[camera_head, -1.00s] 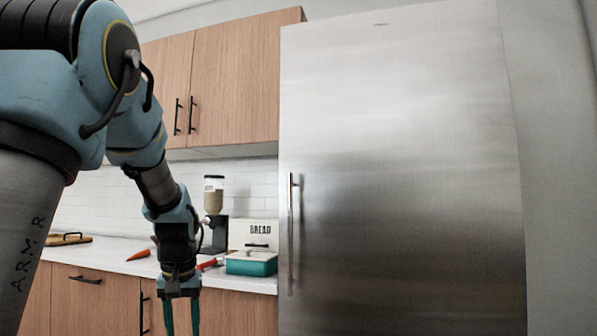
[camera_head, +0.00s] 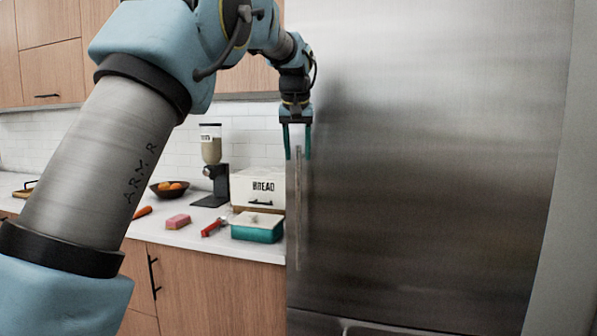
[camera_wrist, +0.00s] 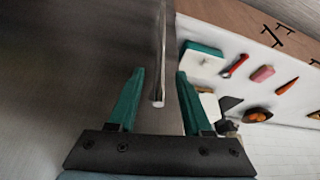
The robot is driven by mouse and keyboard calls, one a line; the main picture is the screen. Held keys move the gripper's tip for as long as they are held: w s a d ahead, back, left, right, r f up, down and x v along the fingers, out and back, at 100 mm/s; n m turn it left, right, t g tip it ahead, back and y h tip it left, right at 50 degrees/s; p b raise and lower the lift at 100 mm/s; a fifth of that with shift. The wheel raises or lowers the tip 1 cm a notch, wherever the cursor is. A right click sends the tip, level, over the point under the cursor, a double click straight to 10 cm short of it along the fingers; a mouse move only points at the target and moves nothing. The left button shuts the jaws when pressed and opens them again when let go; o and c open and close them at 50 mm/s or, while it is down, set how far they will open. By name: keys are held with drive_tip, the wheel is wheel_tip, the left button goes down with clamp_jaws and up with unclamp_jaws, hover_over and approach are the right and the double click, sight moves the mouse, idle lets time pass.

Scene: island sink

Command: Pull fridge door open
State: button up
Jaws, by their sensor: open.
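The fridge door (camera_head: 420,150) is a tall brushed-steel panel that fills the right of the head view, and it looks shut. Its slim vertical handle (camera_head: 297,225) runs along the door's left edge. My gripper (camera_head: 297,156) is at the upper end of the handle, with its two green fingers apart and pointing down. The steel door surface (camera_wrist: 60,70) fills the left of the wrist view.
Left of the fridge, a counter (camera_head: 190,238) holds a teal container (camera_head: 257,231), a bread box (camera_head: 258,187), a red tool (camera_head: 214,228), a pink sponge (camera_head: 177,222) and a fruit bowl (camera_head: 170,190). Wooden cabinets (camera_head: 220,295) stand below.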

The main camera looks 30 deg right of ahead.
sight(298, 169)
drive_tip(key=p+x, duration=0.1)
drive_tip(key=x, duration=0.7)
clamp_jaws()
idle(1.3)
